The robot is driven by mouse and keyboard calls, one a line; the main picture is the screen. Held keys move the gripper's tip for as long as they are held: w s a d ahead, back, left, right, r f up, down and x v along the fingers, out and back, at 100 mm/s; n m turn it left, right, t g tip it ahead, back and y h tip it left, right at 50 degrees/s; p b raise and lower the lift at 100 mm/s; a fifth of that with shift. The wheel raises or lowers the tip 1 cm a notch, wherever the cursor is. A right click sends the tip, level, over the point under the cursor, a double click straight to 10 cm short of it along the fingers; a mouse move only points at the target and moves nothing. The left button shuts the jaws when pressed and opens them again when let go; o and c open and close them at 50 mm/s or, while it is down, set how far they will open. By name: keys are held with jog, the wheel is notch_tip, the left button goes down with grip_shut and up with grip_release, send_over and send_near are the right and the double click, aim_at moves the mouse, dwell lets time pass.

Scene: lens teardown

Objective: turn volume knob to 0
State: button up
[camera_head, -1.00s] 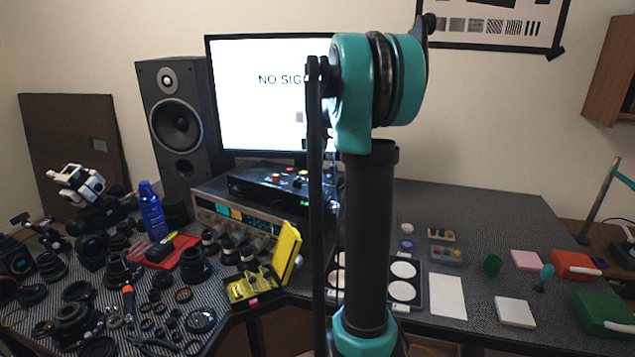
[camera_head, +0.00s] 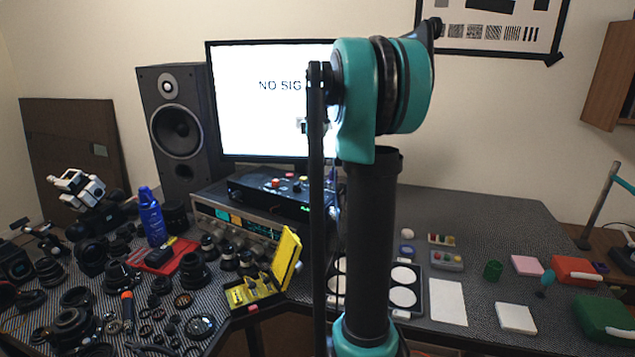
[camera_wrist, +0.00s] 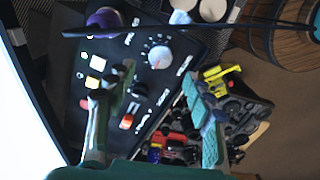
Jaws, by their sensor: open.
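A black control box (camera_head: 255,188) sits on a silver receiver in front of the monitor, with several coloured buttons and knobs on its top. In the wrist view its dark panel (camera_wrist: 185,75) shows a round silver-white knob (camera_wrist: 160,57) with a ring of marks, lit square buttons and an orange-red switch. The labels are too small to read, so I cannot tell which is the volume knob. My gripper (camera_wrist: 155,100) is open and empty over the panel, its two fingers spread to either side, with the silver knob above the gap in the picture. In the head view my arm hides the gripper.
The monitor (camera_head: 265,110) stands close behind the box, with a black speaker (camera_head: 175,125) to its left. The silver receiver (camera_head: 235,222) is under the box. An open yellow case (camera_head: 288,258) and many lens parts lie in front. Dark table (camera_head: 480,210) at right back is clear.

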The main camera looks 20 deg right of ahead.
aim_at(317, 189)
notch_tip(317, 189, up, 5)
jog(key=shift+r, duration=0.2)
dwell(0.5)
